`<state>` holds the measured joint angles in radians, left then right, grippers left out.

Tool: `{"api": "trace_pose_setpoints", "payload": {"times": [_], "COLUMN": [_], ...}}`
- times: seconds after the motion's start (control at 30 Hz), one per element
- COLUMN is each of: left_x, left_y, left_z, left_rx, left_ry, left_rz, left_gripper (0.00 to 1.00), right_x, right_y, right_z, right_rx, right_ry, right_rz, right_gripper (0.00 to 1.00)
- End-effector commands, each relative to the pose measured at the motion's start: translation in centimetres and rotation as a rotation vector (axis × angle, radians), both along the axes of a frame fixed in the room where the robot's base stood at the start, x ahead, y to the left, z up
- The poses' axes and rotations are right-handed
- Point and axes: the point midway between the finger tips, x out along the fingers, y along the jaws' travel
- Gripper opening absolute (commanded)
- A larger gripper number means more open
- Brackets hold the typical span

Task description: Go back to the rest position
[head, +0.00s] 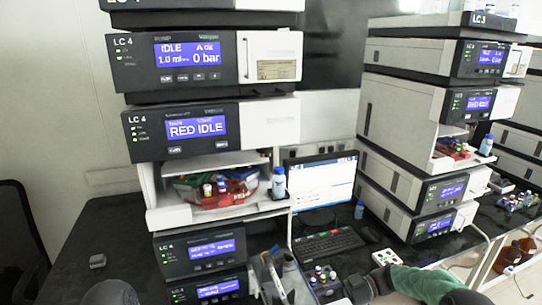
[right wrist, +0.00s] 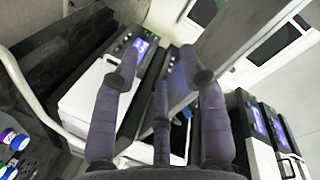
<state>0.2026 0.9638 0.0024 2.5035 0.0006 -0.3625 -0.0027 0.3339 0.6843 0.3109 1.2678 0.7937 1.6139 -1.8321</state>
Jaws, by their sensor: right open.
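My right gripper (head: 274,272) is at the bottom centre of the head view, its arm in a green sleeve coming in from the right. A dark rounded shape at the bottom left of the head view may be part of my left arm; no left fingers show.
The LC 4 stack (head: 190,250) stands close behind the right gripper. Another stack (head: 405,115) rises at the right. A monitor (head: 322,185), keyboard (head: 330,243), vial rack (head: 322,284) and white tray (head: 386,257) are between them. The black bench (head: 95,225) is mostly clear at left.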

Motion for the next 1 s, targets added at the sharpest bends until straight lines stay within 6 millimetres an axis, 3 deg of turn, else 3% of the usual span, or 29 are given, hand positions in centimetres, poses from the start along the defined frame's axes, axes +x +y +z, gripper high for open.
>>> {"api": "trace_pose_setpoints", "payload": {"times": [0.17, 0.3, 0.5, 0.73, 1.0], "left_x": [0.0, 0.0, 0.0, 0.0, 0.0], "left_y": [0.0, 0.0, 0.0, 0.0, 0.0], "left_z": [0.0, 0.0, 0.0, 0.0, 0.0], "left_rx": [0.000, 0.000, 0.000, 0.000, 0.000], "left_ry": [0.000, 0.000, 0.000, 0.000, 0.000], "left_rz": [0.000, 0.000, 0.000, 0.000, 0.000], "left_gripper": [0.25, 0.25, 0.25, 0.25, 0.25], "right_x": [-2.3, -5.7, -11.7, -18.4, -24.3], "right_y": [1.8, 2.7, 2.8, 2.4, 2.7], "right_z": [-7.6, -14.8, -23.0, -29.0, -31.3], "right_rx": [-0.217, -0.449, -0.750, -0.992, -1.062], "right_ry": [0.255, 0.482, 0.713, 0.856, 0.928], "right_rz": [-0.084, -0.188, -0.366, -0.618, -0.926], "right_gripper": [0.43, 0.43, 0.43, 0.43, 0.43]}}
